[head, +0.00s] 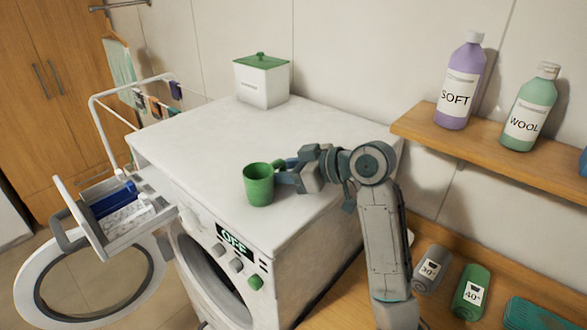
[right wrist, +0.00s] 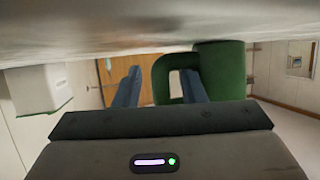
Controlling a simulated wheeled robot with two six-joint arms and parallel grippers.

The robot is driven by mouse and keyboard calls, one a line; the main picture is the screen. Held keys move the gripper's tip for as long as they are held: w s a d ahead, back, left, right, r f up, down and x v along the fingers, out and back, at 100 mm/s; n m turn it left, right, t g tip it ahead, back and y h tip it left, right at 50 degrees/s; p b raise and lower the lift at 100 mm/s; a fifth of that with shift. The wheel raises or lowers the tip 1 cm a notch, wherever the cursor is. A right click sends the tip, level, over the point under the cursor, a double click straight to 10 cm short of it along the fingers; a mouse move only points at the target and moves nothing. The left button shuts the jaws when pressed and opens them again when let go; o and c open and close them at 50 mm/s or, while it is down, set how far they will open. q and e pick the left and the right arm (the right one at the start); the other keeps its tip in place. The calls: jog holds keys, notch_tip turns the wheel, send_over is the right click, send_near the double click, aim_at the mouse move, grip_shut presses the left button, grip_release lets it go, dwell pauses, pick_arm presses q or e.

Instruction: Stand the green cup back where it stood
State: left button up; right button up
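The green cup (head: 258,184) stands upright on the white washing machine top (head: 300,135), near its front edge. Its handle points right, toward my right gripper (head: 284,172). In the right wrist view, which looks upside down, the cup (right wrist: 222,72) meets the white surface at the top of the picture. There the two blue fingers of my right gripper (right wrist: 160,85) are apart. The outer bar of the handle lies between them with gaps showing, and one finger reaches by the handle's loop. My left gripper is not in view.
A white box with a green lid (head: 262,80) stands at the back of the top. An open detergent drawer (head: 118,208) and round door (head: 90,285) stick out in front. A shelf with SOFT (head: 456,95) and WOOL (head: 526,120) bottles is at right. The top's middle is clear.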

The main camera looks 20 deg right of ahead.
jog(key=b+v, duration=0.3)
jog(key=v, duration=0.7)
jog(key=shift+b+v, duration=0.5)
jog(key=shift+v, duration=0.5)
